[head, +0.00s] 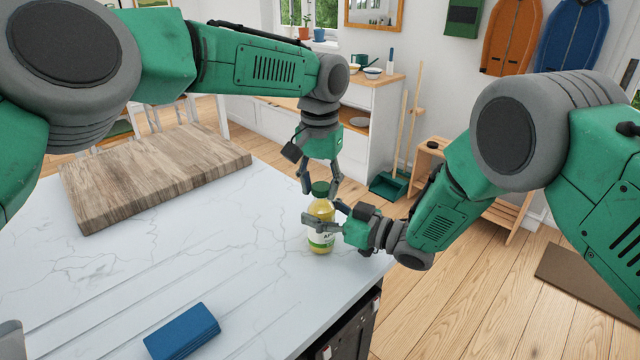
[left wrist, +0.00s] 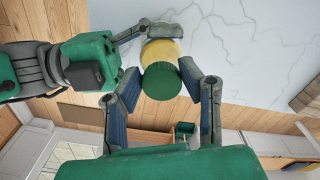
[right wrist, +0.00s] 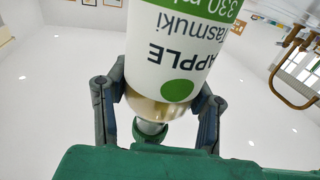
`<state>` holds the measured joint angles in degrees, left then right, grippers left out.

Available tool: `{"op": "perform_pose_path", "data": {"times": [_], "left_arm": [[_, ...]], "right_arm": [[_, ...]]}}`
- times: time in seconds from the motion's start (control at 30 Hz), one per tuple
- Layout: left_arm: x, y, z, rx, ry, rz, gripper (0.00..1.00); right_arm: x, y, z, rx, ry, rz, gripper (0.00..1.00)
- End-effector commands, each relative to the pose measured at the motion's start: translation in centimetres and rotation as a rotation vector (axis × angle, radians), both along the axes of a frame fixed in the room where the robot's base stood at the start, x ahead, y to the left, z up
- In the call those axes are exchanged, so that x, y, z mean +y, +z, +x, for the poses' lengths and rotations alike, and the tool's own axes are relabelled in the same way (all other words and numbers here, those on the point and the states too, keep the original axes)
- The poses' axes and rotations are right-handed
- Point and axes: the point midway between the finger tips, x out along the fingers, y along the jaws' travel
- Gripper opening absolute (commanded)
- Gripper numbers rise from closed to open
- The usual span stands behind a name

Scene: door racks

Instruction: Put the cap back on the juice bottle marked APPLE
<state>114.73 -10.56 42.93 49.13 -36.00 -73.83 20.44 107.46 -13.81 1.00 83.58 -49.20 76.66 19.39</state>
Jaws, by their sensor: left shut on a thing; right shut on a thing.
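The juice bottle (head: 321,240) stands upright near the counter's edge. It has yellow juice and a white and green label; APPLE reads upside down on it in the right wrist view (right wrist: 180,50). My right gripper (head: 321,212) is shut around the bottle's upper part from the right side. My left gripper (head: 321,186) points down and is shut on the green cap (head: 320,188), just above the bottle's mouth. In the left wrist view the cap (left wrist: 161,81) partly covers the bottle top (left wrist: 162,51). I cannot tell whether the cap touches the neck.
A wooden board (head: 150,175) lies at the back left of the white marble counter (head: 110,280). A folded blue cloth (head: 182,331) lies at the front. The counter's right edge is close to the bottle. A wooden rack (head: 505,215) stands beyond it on the floor.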

Motion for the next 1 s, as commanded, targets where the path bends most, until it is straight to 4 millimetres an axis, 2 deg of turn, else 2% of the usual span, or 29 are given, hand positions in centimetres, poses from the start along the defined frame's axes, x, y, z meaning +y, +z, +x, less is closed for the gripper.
{"op": "perform_pose_path", "data": {"times": [1.0], "left_arm": [[-0.1,-1.1,0.1,0.0,-0.018,-0.003,0.25]], "right_arm": [[0.1,-0.1,-0.1,0.002,0.002,0.002,0.0]]}}
